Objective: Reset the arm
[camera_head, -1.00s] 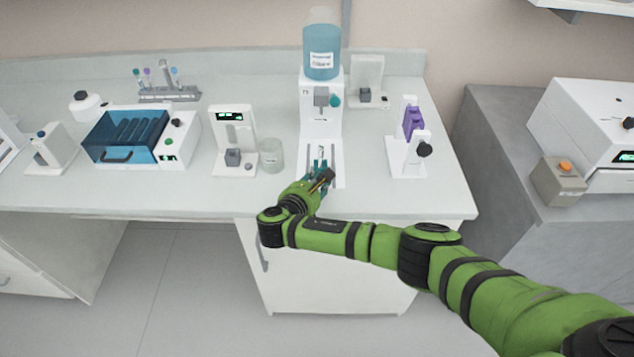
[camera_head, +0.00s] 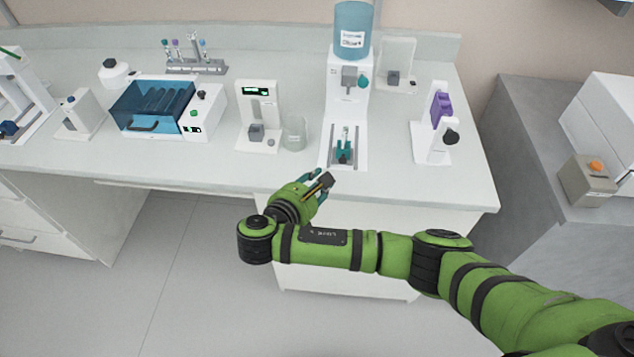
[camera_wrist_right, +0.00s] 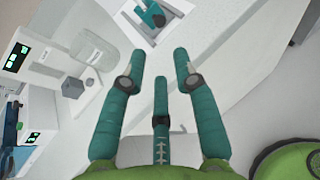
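My right arm comes in from the right in the head view. Its green and teal three-fingered gripper (camera_head: 320,184) is just in front of the bench's front edge. In the right wrist view the gripper's fingers (camera_wrist_right: 159,62) are spread with nothing between them. A small tube in a teal holder (camera_head: 344,150) stands on the base of the white dispenser (camera_head: 348,100), apart from and beyond the gripper. The teal holder also shows at the top of the right wrist view (camera_wrist_right: 152,14). My left gripper is not in view.
A blue bottle (camera_head: 352,35) tops the dispenser. A glass beaker (camera_head: 295,133) and a white display device (camera_head: 258,115) stand left of it. A purple-topped stand (camera_head: 437,125) is to its right. A blue-lidded box (camera_head: 152,106) and tube rack (camera_head: 195,66) are farther left.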

